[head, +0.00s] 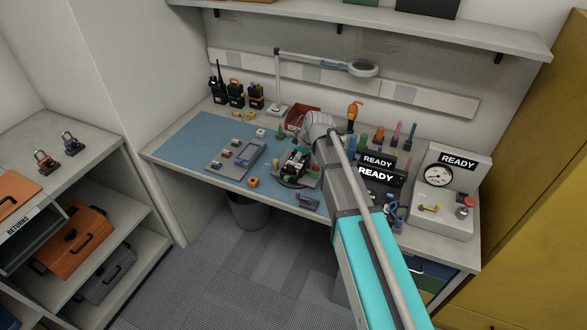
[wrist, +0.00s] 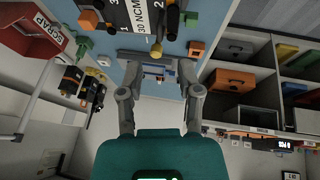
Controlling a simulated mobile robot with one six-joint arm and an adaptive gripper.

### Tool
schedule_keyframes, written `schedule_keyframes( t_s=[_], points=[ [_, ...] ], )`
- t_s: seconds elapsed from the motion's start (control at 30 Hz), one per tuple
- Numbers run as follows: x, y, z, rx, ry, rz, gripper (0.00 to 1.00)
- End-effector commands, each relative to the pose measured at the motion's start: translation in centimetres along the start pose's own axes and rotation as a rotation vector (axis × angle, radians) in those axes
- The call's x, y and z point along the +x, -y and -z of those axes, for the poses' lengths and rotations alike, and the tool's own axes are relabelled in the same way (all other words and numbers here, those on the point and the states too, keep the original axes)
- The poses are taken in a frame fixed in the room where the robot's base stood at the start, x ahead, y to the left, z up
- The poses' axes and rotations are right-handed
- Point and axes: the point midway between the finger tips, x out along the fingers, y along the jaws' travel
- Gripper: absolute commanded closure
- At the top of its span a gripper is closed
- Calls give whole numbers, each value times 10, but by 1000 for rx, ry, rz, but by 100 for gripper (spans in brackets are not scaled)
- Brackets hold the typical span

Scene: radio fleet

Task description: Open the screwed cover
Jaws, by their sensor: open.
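No screwed cover can be picked out with certainty. A dark work fixture (head: 297,181) with small parts sits near the front middle of the bench, partly hidden by my arm. A plate marked 30 NCM (wrist: 141,16) with dark upright pieces shows at the top of the wrist view. My gripper (wrist: 160,72) is open in the wrist view, with nothing seen held between its fingers. A grey tray (head: 213,165) with small parts lies on the blue mat to the left; it appears beyond the fingertips in the wrist view (wrist: 125,55).
A red scrap bin (wrist: 32,32), several radios (head: 236,93) and a lamp (head: 361,68) stand toward the back. An orange block (head: 253,182) lies near the front. READY displays (head: 376,176) and a gauge box (head: 439,207) stand right. The mat's left end (head: 187,142) is clear.

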Motion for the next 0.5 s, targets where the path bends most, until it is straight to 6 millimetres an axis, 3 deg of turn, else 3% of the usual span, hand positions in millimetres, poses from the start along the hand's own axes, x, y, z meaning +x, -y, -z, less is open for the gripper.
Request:
schedule_keyframes(
  t_s=[0.5],
  points=[
    [47,0,-1,0,0,0,54]
  ],
)
